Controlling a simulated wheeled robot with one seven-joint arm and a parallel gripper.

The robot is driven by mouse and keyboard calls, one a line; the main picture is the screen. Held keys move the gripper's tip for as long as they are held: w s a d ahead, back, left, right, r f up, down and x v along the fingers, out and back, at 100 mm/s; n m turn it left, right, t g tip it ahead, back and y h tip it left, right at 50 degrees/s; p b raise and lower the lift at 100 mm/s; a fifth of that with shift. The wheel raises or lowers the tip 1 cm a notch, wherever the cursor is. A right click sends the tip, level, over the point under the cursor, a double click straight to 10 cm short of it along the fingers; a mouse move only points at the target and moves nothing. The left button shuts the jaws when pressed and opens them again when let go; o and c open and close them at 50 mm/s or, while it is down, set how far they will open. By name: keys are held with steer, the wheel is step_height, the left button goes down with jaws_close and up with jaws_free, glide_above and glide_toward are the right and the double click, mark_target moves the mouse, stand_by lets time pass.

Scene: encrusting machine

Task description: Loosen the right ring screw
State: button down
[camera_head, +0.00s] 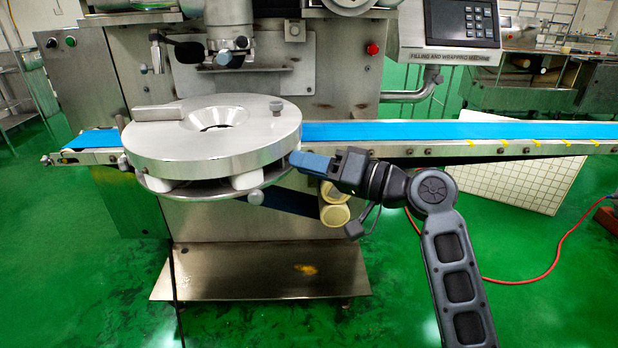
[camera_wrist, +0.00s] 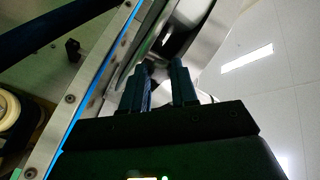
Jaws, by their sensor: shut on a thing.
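The round metal disc (camera_head: 150,145) of the machine sits over a lower ring (camera_head: 180,188), with pale blocks between them. My gripper (camera_head: 296,159) reaches in from the right, and its blue fingers meet the right edge of the disc and ring. In the wrist view my gripper (camera_wrist: 161,72) has its fingers a little apart, around a small dark part. It is shut on the right ring screw, which the fingers mostly hide in both views.
A blue conveyor belt (camera_head: 450,131) runs behind the disc and out to the right. Rollers (camera_head: 335,215) hang under the conveyor near my gripper. Green floor is open in front.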

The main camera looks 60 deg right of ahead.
steer(key=n+b, duration=0.4)
steer(key=n, duration=0.1)
steer(key=shift+f+n, duration=0.15)
steer(key=shift+n, duration=0.15)
steer(key=shift+d, duration=0.1)
stand_by(0.3)
steer(key=c, duration=0.9)
jaws_free()
steer(key=shift+o, duration=0.2)
steer(key=s+d, duration=0.1)
steer(key=s, duration=0.6)
steer(key=shift+s, duration=0.35)
